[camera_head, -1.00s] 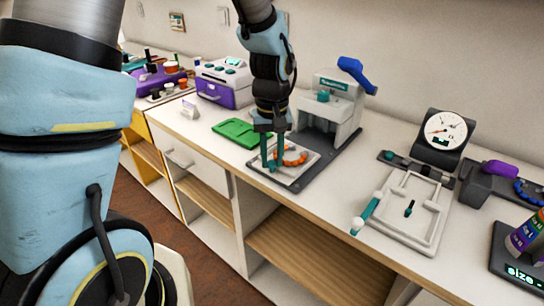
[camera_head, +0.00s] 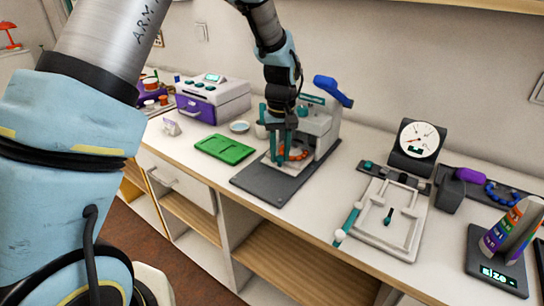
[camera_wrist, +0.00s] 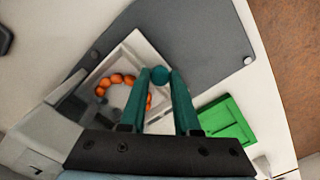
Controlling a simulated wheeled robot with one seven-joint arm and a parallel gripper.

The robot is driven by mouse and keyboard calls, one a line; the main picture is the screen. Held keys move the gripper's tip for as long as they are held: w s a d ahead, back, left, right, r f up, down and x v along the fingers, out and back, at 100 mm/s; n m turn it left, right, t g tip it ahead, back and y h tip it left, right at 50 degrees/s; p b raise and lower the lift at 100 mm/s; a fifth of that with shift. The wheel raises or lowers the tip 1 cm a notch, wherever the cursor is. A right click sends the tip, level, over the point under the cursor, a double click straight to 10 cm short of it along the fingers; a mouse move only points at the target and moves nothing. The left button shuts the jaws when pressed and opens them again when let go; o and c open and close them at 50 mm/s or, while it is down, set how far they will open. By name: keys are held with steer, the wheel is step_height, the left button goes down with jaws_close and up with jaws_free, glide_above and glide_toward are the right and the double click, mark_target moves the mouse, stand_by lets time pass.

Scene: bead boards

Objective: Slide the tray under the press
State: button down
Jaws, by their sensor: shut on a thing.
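The square white tray (camera_head: 292,171) carries a ring of orange beads (camera_head: 299,155) and lies on the dark grey base plate (camera_head: 254,181) of the press (camera_head: 318,118). In the wrist view the tray (camera_wrist: 136,40) shows a round teal knob (camera_wrist: 159,75) at its edge. My gripper (camera_head: 279,160) is shut on this knob, one teal finger on each side; it also shows in the wrist view (camera_wrist: 163,82). The tray's inner part reaches in at the press body. My arm and gripper hide part of the press opening. The blue press lever (camera_head: 333,90) is raised.
A green tray (camera_head: 225,149) lies left of the base plate. A purple and white box (camera_head: 213,100) stands behind it. A white frame (camera_head: 405,240) and a dial gauge (camera_head: 419,138) are to the right. The front part of the base plate is clear.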

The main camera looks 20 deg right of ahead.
steer(key=shift+w+d+r, duration=0.15)
steer(key=shift+d, duration=0.1)
steer(key=c, duration=1)
jaws_free()
steer(key=o, duration=0.4)
steer(key=shift+c, duration=0.2)
step_height(320, 180, up, 11)
steer(key=b, duration=0.1)
steer(key=shift+f+b, duration=0.2)
steer(key=shift+b, duration=0.1)
